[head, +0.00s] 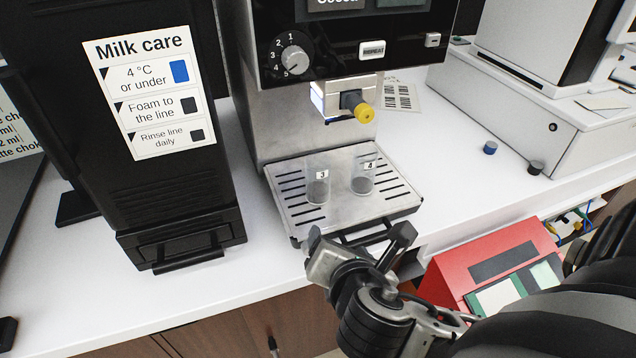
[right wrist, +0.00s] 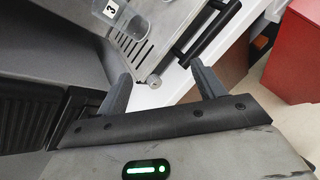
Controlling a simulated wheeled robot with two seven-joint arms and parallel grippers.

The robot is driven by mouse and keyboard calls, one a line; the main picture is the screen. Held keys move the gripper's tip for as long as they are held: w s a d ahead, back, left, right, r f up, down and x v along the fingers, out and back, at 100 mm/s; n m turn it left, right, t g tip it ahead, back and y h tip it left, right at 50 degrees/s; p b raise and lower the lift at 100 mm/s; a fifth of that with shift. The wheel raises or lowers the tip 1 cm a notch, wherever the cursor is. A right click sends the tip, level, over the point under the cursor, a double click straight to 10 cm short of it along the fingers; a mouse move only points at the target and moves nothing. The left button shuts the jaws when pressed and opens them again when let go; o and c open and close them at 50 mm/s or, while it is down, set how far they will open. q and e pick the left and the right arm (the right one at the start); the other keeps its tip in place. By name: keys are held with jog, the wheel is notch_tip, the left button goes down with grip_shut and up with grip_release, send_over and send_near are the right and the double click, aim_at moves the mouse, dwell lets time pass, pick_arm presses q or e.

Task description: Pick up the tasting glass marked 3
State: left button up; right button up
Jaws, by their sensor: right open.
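The tasting glass marked 3 (head: 318,186) is a small clear glass standing upright on the left part of the coffee machine's drip tray (head: 300,222). It also shows at the top left of the right wrist view (right wrist: 112,12). The glass marked 4 (head: 363,180) stands to its right on the same tray. My right gripper (head: 358,238) is open and empty, in front of the tray's front edge and apart from both glasses. In the right wrist view its two fingers (right wrist: 162,88) are spread, with the tray's corner beyond them. My left gripper is not in view.
A tray handle (head: 365,236) sticks out in front, close to my gripper. A black milk unit (head: 180,215) stands at left, a red box (head: 490,262) at lower right.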

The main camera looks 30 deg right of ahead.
aim_at(320, 190)
jog(key=w+d+n+t, duration=0.1)
jog(key=w+n, duration=0.1)
jog(key=w, duration=0.1)
jog(key=w+d+n, duration=0.2)
jog(key=w, duration=0.2)
jog(key=w+d+n+t, duration=0.1)
jog(key=w+n, duration=0.1)
jog(key=w, duration=0.1)
jog(key=shift+w+d+r+n+t+h, duration=0.2)
jog(key=shift+n+t+h, duration=0.1)
jog(key=shift+h, duration=0.1)
jog(key=shift+a+x, duration=0.1)
jog(key=shift+x, duration=1.25)
jog(key=shift+a+x, duration=0.15)
jog(key=shift+x, duration=1.15)
jog(key=shift+f, duration=0.15)
jog(key=c, duration=1.1)
